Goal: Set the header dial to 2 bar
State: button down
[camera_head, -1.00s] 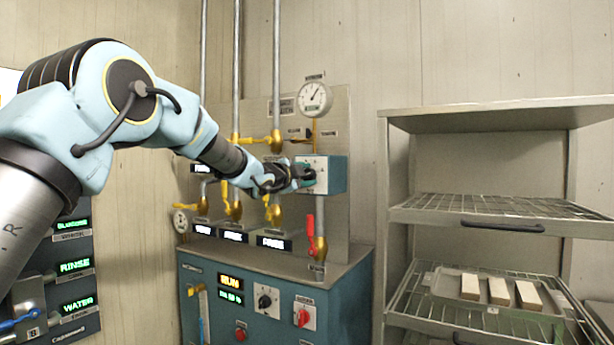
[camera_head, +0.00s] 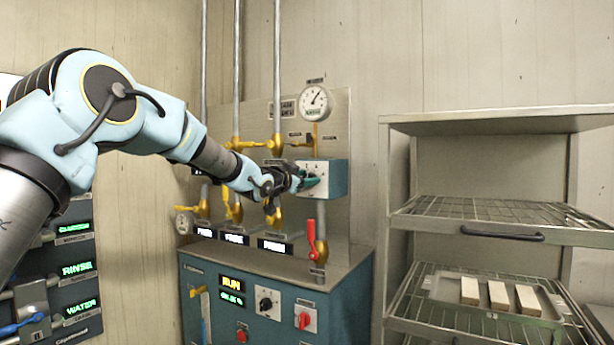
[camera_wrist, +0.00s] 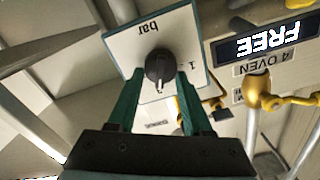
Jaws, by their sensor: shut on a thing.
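The header dial is a black knob (camera_wrist: 158,66) on a white plate marked "bar" (camera_wrist: 178,30), which appears upside down in the wrist view. Its blue-green box (camera_head: 338,180) is on the wall panel in the head view. My gripper (camera_head: 308,182) is at the front of that plate, with its teal fingers (camera_wrist: 160,76) on either side of the knob and shut on it. A pale mark on the knob points down in the wrist view. A "1" shows right of the knob; the exact setting is unclear. In the head view, my gripper largely hides the knob.
A round pressure gauge (camera_head: 315,102) is above the box, its needle up and right. Yellow valves (camera_head: 274,143) and pipes are close on the left. A red-handled valve (camera_head: 313,240) is below. A metal rack (camera_head: 480,120) stands at right.

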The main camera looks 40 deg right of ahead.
jog(key=n, duration=0.3)
jog(key=n+p, duration=0.1)
jog(key=shift+w+n, duration=0.25)
jog(key=shift+n, duration=0.05)
jog(key=shift+w+a+f+n, duration=0.1)
jog(key=shift+n, duration=1.05)
jog(key=shift+w+n, duration=0.1)
jog(key=shift+n, duration=1.05)
jog(key=shift+c, duration=1.7)
grip_release()
jog(key=b+v, duration=0.4)
jog(key=v, duration=0.7)
